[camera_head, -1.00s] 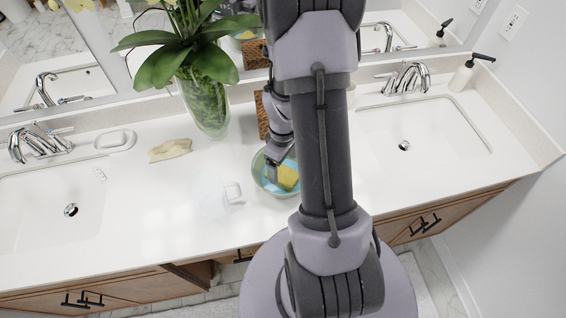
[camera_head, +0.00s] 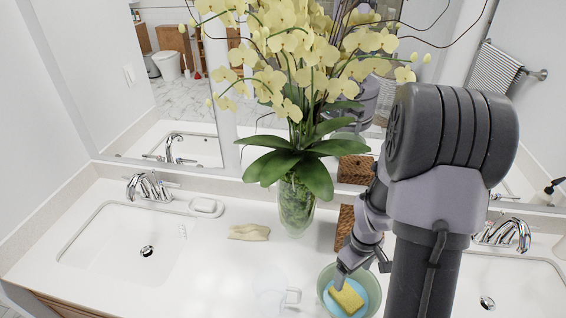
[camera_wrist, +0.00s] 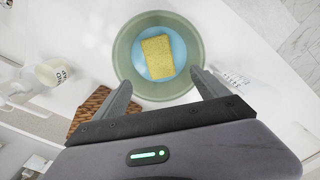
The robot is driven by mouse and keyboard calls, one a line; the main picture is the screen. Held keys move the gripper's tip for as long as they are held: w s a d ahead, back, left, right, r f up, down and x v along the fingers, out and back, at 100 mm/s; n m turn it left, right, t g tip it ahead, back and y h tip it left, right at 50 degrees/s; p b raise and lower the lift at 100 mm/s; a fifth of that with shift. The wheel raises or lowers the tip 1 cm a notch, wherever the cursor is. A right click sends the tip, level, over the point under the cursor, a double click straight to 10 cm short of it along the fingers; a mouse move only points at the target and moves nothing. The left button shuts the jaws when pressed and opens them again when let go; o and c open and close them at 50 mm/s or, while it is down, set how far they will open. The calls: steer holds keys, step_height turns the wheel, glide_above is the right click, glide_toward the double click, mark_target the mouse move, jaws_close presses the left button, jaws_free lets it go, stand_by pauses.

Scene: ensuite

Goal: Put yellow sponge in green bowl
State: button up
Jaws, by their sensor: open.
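The yellow sponge (camera_head: 346,298) lies inside the green bowl (camera_head: 325,277), on its blue inner bottom. In the wrist view the sponge (camera_wrist: 158,57) lies flat near the middle of the bowl (camera_wrist: 122,60), with space around it. My gripper (camera_wrist: 160,85) is open and empty, with its two fingers apart over the near rim of the bowl. It does not touch the sponge. In the head view my gripper (camera_head: 362,268) shows above the bowl and is partly hidden by my arm.
A glass vase (camera_head: 297,205) with yellow orchids stands behind the bowl, next to a woven box (camera_head: 344,228). A clear glass mug (camera_head: 272,290) stands left of the bowl. A beige cloth-like item (camera_head: 249,232) and a soap dish (camera_head: 206,207) lie farther left. Sinks (camera_head: 120,245) flank the counter.

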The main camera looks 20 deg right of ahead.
steer(key=w+a+r+m+t+b, duration=0.2)
steer(key=w+a+r+b, duration=0.15)
steer(key=a+b, duration=0.35)
steer(key=s+a+r+m+t+y+b, duration=0.1)
steer(key=s+a+r+m+b, duration=0.1)
steer(key=s+a+b, duration=0.3)
steer(key=s+a+r+m+t+y+b, duration=0.1)
steer(key=s+a+r+m+t+b, duration=0.1)
steer(key=a, duration=0.9)
steer(key=s+r+m+b, duration=0.1)
steer(key=s+r+b, duration=0.1)
steer(key=s+b, duration=0.1)
steer(key=shift+s+a+t, duration=0.3)
steer(key=shift+s+a, duration=0.05)
steer(key=shift+s, duration=0.15)
